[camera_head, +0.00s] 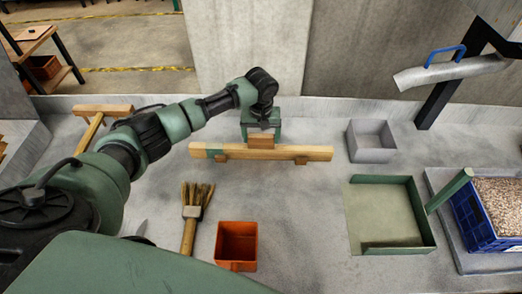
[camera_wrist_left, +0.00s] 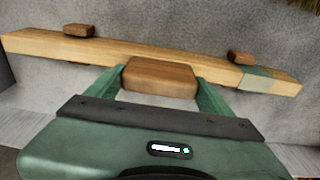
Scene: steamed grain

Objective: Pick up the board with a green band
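The board with a green band (camera_head: 285,153) is a long wooden bar in front of the back wall. Its green band is near its left end in the head view; in the wrist view the board (camera_wrist_left: 60,46) has the band at its right. A wooden block (camera_wrist_left: 160,76) sits at the middle of its wall side. My left gripper (camera_head: 262,130) comes down beside the wall, its fingers (camera_wrist_left: 160,88) against both sides of this block. I cannot tell whether the board touches the counter. My right gripper is not in view.
A wooden tool (camera_head: 103,109) lies left, partly behind my arm. A grey box (camera_head: 370,141), a green-rimmed tray (camera_head: 430,226) and a blue crate of grain (camera_head: 472,222) are at right.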

